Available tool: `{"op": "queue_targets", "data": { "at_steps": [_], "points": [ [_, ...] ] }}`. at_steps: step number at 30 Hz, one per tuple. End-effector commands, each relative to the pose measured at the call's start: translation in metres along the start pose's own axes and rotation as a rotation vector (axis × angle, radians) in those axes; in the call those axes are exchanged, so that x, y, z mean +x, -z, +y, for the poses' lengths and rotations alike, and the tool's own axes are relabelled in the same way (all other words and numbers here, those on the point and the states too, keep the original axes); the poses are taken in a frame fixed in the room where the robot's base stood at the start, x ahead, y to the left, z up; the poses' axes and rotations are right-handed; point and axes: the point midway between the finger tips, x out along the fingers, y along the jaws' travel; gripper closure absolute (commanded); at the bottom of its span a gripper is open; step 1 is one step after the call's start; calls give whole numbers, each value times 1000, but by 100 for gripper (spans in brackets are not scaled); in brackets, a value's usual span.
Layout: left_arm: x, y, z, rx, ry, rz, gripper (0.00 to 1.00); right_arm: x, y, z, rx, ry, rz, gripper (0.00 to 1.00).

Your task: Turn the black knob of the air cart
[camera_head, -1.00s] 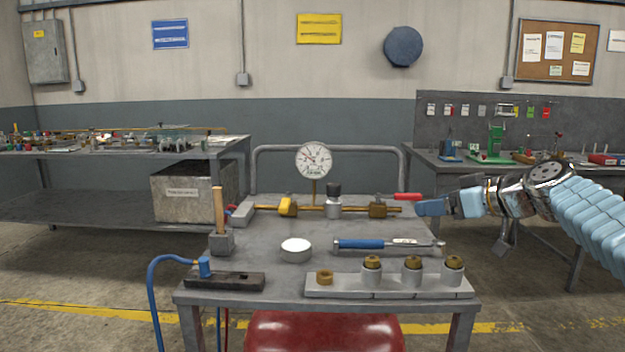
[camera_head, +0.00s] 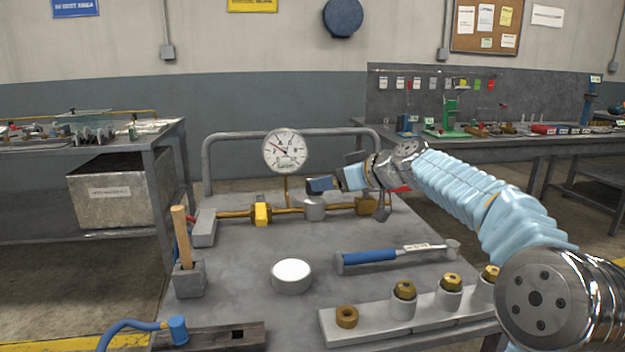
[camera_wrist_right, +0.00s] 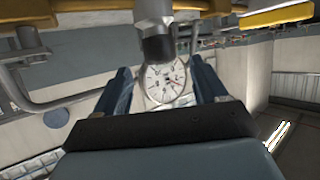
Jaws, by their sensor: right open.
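The air cart (camera_head: 235,275) stands in front of me with a brass pipe line, a round white gauge (camera_head: 285,150) and a silver regulator body (camera_head: 315,208). In the head view my right gripper (camera_head: 318,185) is at the top of that body and covers the black knob. In the right wrist view the dark knob (camera_wrist_right: 157,48) shows between the two blue fingers of my open right gripper (camera_wrist_right: 160,72), with a gap to each finger. My left gripper is not in view.
A rail (camera_head: 207,165) rises behind the gauge. A yellow valve handle (camera_head: 261,213) sits left of the regulator.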

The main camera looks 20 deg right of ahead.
Motion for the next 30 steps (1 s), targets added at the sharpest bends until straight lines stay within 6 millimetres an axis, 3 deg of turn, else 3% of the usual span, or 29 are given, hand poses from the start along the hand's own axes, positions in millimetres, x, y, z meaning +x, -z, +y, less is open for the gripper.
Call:
{"op": "queue_targets", "data": {
  "at_steps": [3, 9, 21, 30],
  "points": [
    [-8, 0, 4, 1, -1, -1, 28, 26, 2, -1, 1, 4, -2, 28],
    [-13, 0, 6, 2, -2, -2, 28, 55, 1, 0, 1, 1, 0, 28],
    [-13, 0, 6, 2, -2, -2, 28, 63, 0, 0, 0, 0, 0, 28],
    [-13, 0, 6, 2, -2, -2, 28, 63, 0, 0, 0, 0, 0, 74]
  ]
}}
